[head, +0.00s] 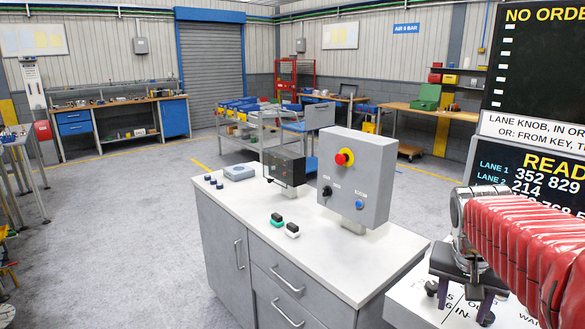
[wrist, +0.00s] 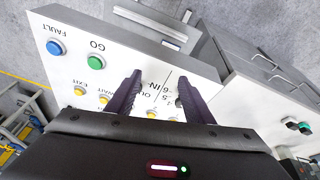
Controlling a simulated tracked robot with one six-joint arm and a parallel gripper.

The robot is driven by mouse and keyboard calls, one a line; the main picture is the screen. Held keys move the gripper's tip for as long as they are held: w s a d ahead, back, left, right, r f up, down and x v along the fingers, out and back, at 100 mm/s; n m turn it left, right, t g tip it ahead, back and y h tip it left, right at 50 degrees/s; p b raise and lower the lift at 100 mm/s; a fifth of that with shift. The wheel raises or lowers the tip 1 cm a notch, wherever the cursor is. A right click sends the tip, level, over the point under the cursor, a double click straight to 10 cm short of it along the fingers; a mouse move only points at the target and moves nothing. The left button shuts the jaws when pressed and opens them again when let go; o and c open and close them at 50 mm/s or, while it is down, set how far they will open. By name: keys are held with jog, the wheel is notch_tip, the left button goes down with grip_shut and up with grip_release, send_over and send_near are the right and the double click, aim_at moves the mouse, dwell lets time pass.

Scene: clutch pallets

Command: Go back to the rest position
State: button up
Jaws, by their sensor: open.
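My gripper (head: 464,306) is at the lower right of the head view, at the end of my red-sleeved arm, pointing down over a white panel (head: 405,303). The wrist view also shows my gripper (wrist: 161,80), its two dark purple fingers apart with nothing between them. Below them the panel (wrist: 120,60) carries a blue FAULT button (wrist: 54,47), a green GO button (wrist: 95,62) and several yellow buttons. A black knob (wrist: 180,101) shows beside the right finger. I cannot tell whether the finger touches it.
A grey cabinet (head: 330,262) stands left of the panel. On it are a control box (head: 372,175) with a red knob, a dark box (head: 284,167) and small black-topped pieces. A dark display board (head: 535,175) stands behind my arm. The floor at left is open.

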jog(key=s+a+f+n+t+y, duration=0.1)
jog(key=s+a+n, duration=0.3)
jog(key=a, duration=0.5)
jog(key=s+a+f+n+t+y, duration=0.1)
jog(key=s+a+n+t, duration=0.1)
jog(key=s+a, duration=0.5)
jog(key=shift+s+a+f+n+y, duration=0.35)
jog(key=shift+a+n, duration=0.55)
jog(key=shift+a, duration=0.9)
